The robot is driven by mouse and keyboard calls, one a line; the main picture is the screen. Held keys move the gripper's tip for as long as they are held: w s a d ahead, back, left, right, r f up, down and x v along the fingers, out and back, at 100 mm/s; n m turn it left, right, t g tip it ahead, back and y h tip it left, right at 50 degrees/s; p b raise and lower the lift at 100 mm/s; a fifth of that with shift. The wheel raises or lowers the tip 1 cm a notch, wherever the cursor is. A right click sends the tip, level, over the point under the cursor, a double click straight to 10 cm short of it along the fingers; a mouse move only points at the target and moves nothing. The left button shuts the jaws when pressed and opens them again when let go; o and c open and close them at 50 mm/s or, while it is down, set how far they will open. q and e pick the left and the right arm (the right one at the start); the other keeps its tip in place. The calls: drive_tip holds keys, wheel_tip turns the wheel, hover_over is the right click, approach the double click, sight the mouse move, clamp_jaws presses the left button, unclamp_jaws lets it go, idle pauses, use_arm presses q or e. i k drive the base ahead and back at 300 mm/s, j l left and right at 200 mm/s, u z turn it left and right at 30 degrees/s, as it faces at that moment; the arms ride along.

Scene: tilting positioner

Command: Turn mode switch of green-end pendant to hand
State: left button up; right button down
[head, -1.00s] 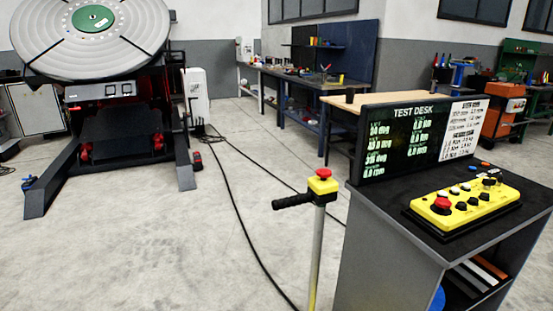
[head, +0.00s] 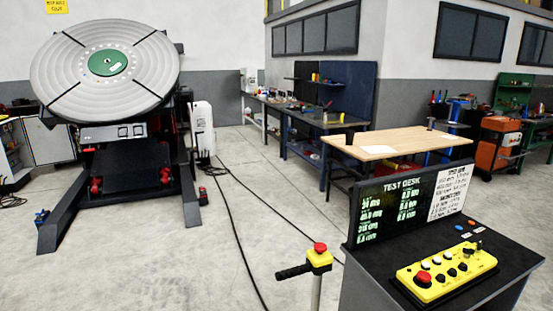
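A yellow pendant (head: 447,277) lies on the dark top of the test desk (head: 471,248) at the lower right. It carries a red mushroom button (head: 424,279) at its left end and several white and black buttons and knobs. No green end can be made out on it, and the position of its switches is too small to read. The tilting positioner (head: 105,72) stands at the left, its grey round table tilted toward me with a green centre. Neither of my grippers shows in the head view.
A post with a yellow box and red button (head: 319,258) and a black handle stands left of the desk. Black cables (head: 237,222) run over the floor. A wooden-topped table (head: 398,143) stands behind the desk. Open floor lies between positioner and desk.

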sight(478, 250)
drive_tip(key=l+z, duration=0.15)
drive_tip(key=z, duration=1.1)
drive_tip(key=i+l+u, duration=0.1)
drive_tip(key=u, duration=0.3)
drive_tip(key=i+l+u, duration=0.1)
drive_tip(key=u, duration=0.3)
drive_tip(key=l+u, duration=0.2)
drive_tip(key=u, duration=0.2)
drive_tip(key=i+l+u, duration=0.15)
drive_tip(key=l, duration=0.15)
drive_tip(key=i+l+u, duration=0.2)
drive_tip(key=l, duration=0.15)
drive_tip(key=l+u, duration=0.15)
drive_tip(key=l, duration=0.2)
drive_tip(key=i+l, duration=0.1)
drive_tip(key=l, duration=0.4)
drive_tip(key=i+l+u, duration=0.15)
drive_tip(key=l, duration=0.4)
